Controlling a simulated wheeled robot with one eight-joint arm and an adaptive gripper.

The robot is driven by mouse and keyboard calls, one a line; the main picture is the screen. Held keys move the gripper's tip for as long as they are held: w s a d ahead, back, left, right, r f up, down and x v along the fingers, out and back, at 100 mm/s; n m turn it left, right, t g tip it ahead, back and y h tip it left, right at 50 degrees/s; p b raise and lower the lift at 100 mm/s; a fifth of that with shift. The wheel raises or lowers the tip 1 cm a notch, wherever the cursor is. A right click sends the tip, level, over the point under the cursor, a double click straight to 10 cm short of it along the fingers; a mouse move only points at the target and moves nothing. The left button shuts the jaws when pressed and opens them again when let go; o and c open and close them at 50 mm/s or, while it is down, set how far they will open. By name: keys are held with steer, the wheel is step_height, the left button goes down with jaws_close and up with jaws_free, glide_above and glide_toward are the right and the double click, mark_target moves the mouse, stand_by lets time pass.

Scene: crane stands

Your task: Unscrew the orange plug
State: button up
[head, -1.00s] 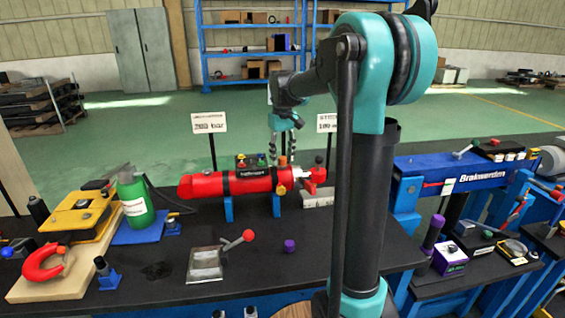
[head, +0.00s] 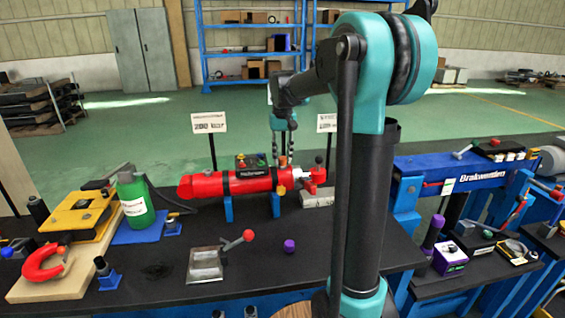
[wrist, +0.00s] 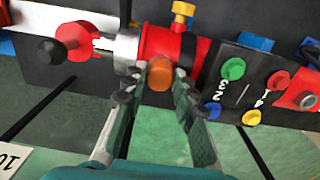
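The orange plug (wrist: 159,78) sits on top of the red cylinder (head: 245,184), near its right end. It also shows small in the head view (head: 283,160). My gripper (wrist: 162,82) reaches down to it from above, with one finger on each side of the plug. The fingers are apart, with narrow gaps seeming to show beside the plug; contact is not clear. In the head view my gripper (head: 281,152) is just above the cylinder's right end.
A yellow-topped fitting (wrist: 182,14) stands close to the plug. A block with coloured knobs (wrist: 252,86) is beside the cylinder. A black-knobbed lever (wrist: 52,50) is at the cylinder's end. A purple cap (head: 289,245) and a red-knobbed clamp (head: 206,265) are on the front bench.

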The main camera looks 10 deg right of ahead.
jaws_close()
steer(key=shift+r, duration=0.1)
steer(key=n, duration=0.4)
steer(key=shift+n, duration=0.6)
steer(key=shift+n, duration=2.6)
